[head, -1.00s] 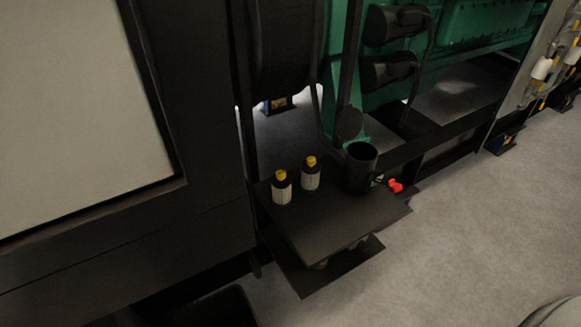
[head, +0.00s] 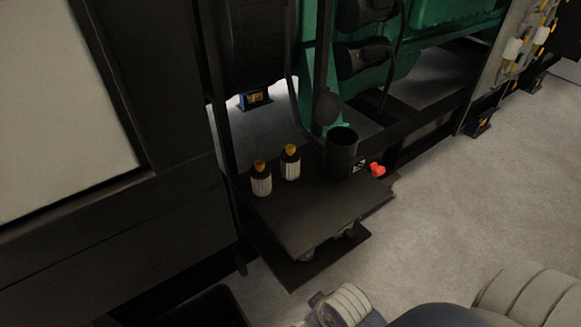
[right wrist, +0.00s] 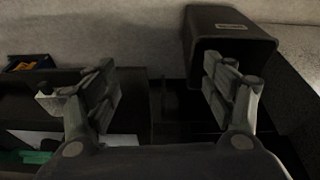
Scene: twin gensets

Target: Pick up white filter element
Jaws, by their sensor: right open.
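Two white filter elements stand upright side by side on a dark platform (head: 315,220) in the head view. My left gripper is not in view.
A dark cabinet (head: 110,235) fills the left. A black bin (right wrist: 230,38) shows in the wrist view. Grey floor (head: 450,200) is open on the right.

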